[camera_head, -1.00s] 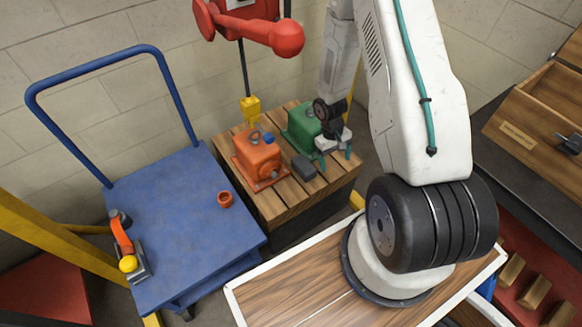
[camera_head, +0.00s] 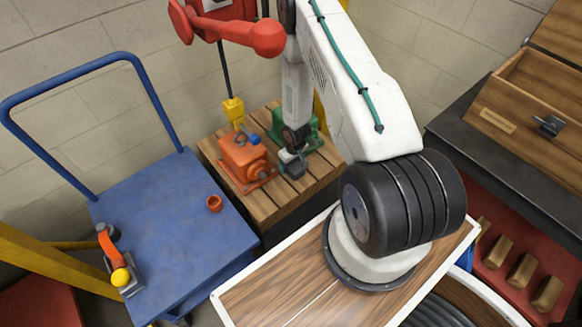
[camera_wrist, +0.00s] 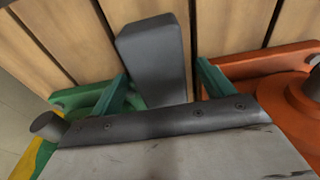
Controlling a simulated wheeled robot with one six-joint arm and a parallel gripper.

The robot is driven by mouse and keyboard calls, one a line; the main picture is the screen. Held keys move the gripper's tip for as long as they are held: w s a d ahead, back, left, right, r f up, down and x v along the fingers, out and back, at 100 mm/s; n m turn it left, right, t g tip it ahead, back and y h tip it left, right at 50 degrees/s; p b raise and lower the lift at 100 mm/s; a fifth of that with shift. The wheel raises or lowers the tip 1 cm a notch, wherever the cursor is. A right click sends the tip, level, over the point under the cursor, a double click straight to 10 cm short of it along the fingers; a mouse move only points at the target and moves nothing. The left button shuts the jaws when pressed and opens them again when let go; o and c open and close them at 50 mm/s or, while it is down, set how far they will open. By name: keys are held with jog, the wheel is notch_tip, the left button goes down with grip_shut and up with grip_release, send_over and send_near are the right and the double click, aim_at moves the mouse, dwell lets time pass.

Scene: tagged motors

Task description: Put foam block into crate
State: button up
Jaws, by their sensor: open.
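A dark grey block (camera_wrist: 152,60), which looks like the foam block, lies on a slatted wooden stand. In the wrist view it lies between the two green fingers of my gripper (camera_wrist: 162,80), with gaps at both sides; its near end is hidden by the gripper. In the head view my gripper (camera_head: 291,160) is low over the stand, and the block (camera_head: 295,170) shows beside it. My gripper is open. An open wooden box (camera_head: 535,90) stands on the dark bench at right; I cannot tell whether it is the crate.
An orange motor (camera_head: 245,160) stands left of the block, and a green motor (camera_head: 306,128) stands close on its other side. The slatted stand (camera_head: 262,205) has a bare front. A red arm-like part (camera_head: 250,37) hangs above.

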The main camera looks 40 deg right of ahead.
jog(key=shift+f, duration=0.6)
jog(key=c, duration=1.1)
jog(key=shift+r, duration=0.1)
